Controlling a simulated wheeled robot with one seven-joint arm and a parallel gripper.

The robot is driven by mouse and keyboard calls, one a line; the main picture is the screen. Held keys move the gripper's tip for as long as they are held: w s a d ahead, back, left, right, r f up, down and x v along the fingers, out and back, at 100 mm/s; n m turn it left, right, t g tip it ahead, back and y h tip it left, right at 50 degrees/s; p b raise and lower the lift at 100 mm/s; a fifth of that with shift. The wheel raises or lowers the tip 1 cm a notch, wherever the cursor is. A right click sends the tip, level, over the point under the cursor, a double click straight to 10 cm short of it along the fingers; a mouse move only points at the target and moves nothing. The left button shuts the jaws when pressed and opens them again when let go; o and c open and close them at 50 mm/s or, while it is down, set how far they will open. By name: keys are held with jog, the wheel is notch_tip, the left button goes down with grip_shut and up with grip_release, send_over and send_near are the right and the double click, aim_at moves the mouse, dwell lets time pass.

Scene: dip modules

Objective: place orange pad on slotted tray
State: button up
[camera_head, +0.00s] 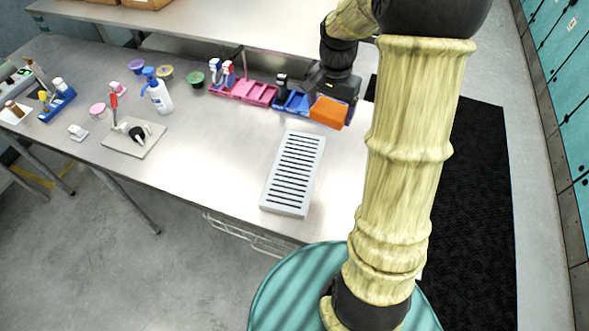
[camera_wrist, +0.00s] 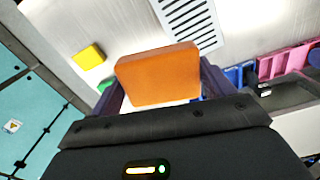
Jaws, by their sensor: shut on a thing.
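The orange pad (camera_wrist: 158,76) is a thick flat block, held between the two fingers of my gripper (camera_wrist: 160,85) in the wrist view. In the head view the orange pad (camera_head: 328,111) shows at the right end of the blue bin row, with my gripper (camera_head: 340,98) shut on it and partly hidden behind it. The slotted tray (camera_head: 293,174) is light grey with dark parallel slots and lies on the table nearer the front edge, apart from the pad. Its slotted surface also shows in the wrist view (camera_wrist: 190,22). I see nothing lying on the tray.
Blue bins (camera_head: 293,102) and pink bins (camera_head: 243,90) stand in a row left of my gripper. A pump bottle (camera_head: 157,93) and a grey board (camera_head: 134,138) are farther left. A yellow block (camera_wrist: 88,56) shows in the wrist view. The table around the tray is clear.

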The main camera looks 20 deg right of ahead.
jog(key=a+f+n+b, duration=0.3)
jog(key=a+f, duration=0.7)
jog(key=f, duration=0.1)
jog(key=p, duration=0.2)
send_over(292, 176)
jog(key=shift+s+f, duration=0.1)
jog(key=shift+f, duration=2.9)
jog(key=shift+f, duration=2.1)
jog(key=shift+f, duration=0.15)
jog(key=o, duration=0.9)
